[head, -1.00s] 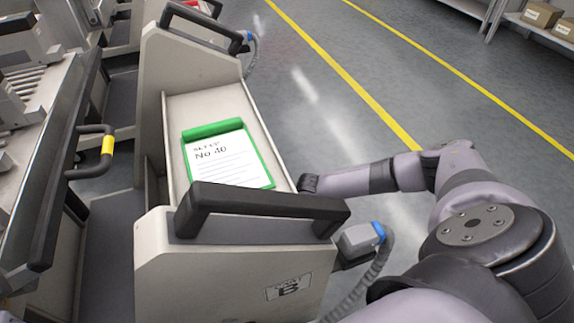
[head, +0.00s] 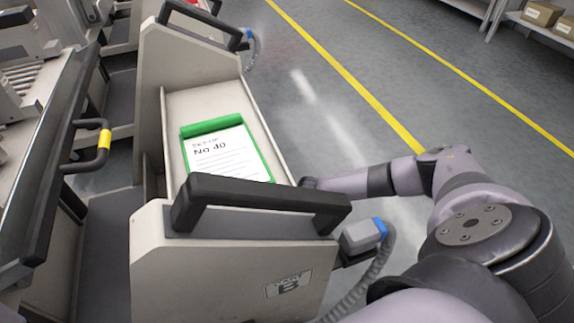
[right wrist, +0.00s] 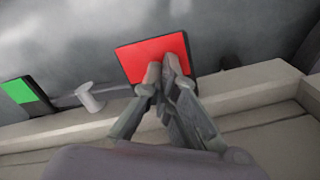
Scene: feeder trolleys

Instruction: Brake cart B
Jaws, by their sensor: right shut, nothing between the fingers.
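Cart B (head: 230,262) is a beige trolley with a black handle (head: 262,198) and a "B" label (head: 289,284) on its near end. My right arm reaches along its right side in the head view, where the gripper is hidden behind the cart. In the right wrist view my right gripper (right wrist: 163,66) is shut and empty, its fingertips overlapping the lower part of a red pedal (right wrist: 150,56). I cannot tell whether they touch it. A green pedal (right wrist: 20,91) is at the left, with a small pale peg between the two. My left gripper is not in view.
A green clipboard (head: 222,155) marked "No 40" lies in the cart. A grey hose with a blue-collared connector (head: 364,236) hangs at its near right corner. Other equipment stands close on the left; open floor with yellow lines is on the right.

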